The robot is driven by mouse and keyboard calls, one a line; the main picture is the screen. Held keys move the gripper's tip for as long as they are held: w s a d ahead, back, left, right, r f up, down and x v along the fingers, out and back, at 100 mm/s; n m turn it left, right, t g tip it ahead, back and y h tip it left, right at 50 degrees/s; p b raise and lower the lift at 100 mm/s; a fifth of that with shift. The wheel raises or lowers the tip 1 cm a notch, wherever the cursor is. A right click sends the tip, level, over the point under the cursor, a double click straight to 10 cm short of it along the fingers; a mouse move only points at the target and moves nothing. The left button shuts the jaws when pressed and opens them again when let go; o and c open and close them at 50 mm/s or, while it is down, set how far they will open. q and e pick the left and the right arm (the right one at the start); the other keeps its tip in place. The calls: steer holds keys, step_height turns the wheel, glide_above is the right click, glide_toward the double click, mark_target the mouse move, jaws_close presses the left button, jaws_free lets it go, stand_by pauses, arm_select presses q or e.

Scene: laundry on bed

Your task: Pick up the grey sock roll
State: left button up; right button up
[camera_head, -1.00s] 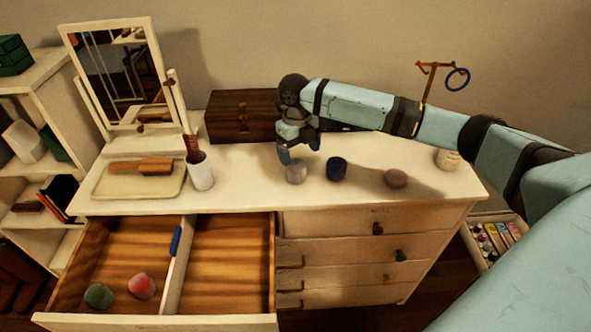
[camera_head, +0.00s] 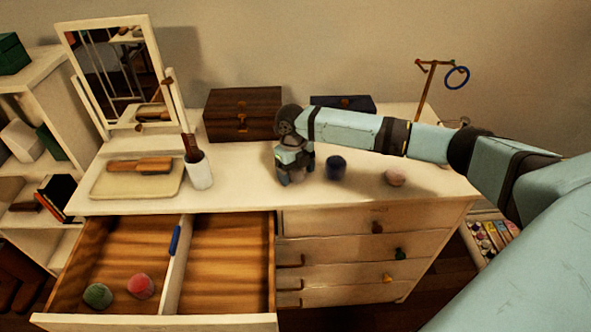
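My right gripper (camera_head: 292,178) points down at the spot on the white dresser top where the grey sock roll (camera_head: 297,176) lies. The fingers are around or right in front of the roll and hide most of it. I cannot tell whether they touch it or have closed on it. A dark blue sock roll (camera_head: 336,167) sits just right of the gripper, and a pinkish-beige one (camera_head: 395,177) lies farther right. My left gripper is not in view.
The open drawer (camera_head: 232,265) holds a green roll (camera_head: 98,296) and a red roll (camera_head: 140,286), with a divider between compartments. A white cup (camera_head: 199,171), tray (camera_head: 110,182), mirror (camera_head: 112,75), brown box (camera_head: 243,115) and dark blue box (camera_head: 357,103) stand on the dresser.

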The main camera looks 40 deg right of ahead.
steer(key=c, duration=0.8)
steer(key=shift+o, duration=0.2)
steer(key=shift+r, duration=0.1)
